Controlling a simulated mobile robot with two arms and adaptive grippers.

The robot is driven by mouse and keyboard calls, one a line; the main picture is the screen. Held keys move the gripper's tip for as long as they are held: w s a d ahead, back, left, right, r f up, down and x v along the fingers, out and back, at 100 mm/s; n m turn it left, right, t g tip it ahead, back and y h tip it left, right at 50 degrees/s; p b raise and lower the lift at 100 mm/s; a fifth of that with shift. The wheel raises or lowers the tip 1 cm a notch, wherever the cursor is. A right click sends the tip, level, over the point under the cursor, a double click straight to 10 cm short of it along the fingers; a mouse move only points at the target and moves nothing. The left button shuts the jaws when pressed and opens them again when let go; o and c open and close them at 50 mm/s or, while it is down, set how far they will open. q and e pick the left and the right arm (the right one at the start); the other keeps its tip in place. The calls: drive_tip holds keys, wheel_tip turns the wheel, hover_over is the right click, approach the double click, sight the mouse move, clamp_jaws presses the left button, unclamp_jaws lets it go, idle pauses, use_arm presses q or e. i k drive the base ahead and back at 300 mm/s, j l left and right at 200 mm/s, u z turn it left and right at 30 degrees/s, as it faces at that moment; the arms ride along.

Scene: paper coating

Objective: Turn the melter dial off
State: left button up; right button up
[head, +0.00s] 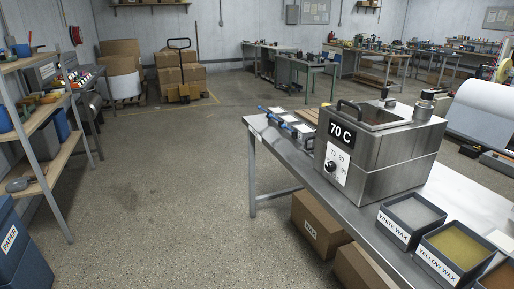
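The melter (392,152) is a steel box on the metal table at the right of the head view. Its front carries a black "70 C" display (342,134) and a white dial plate with several numbers. The small black dial (331,167) sits low on that plate; its exact pointer setting is too small to tell. A black handle shows at the melter's top left edge. Neither of my grippers is in view, and nothing touches the dial.
White wax (412,216) and yellow wax (455,251) bins stand at the table's front right. Cardboard boxes (320,225) sit below the table. A shelf rack (40,140) stands at the left. The concrete floor (175,185) between is clear.

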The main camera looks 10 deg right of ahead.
sight(330, 166)
drive_tip(key=i+j, duration=0.1)
drive_tip(key=i, duration=0.45)
drive_tip(key=i+j, duration=0.1)
drive_tip(key=i, duration=0.5)
drive_tip(key=i+z, duration=0.1)
drive_tip(key=i, duration=0.45)
drive_tip(key=i+j+z, duration=0.1)
drive_tip(key=i+z, duration=0.15)
drive_tip(key=z, duration=0.15)
drive_tip(key=i+j+z, duration=0.2)
drive_tip(key=z, duration=0.2)
drive_tip(key=i+j+z, duration=0.25)
drive_tip(key=z, duration=0.15)
drive_tip(key=i+j+z, duration=0.2)
drive_tip(key=j+z, duration=0.2)
drive_tip(key=i+j+z, duration=0.15)
drive_tip(key=j+z, duration=0.25)
drive_tip(key=l, duration=0.1)
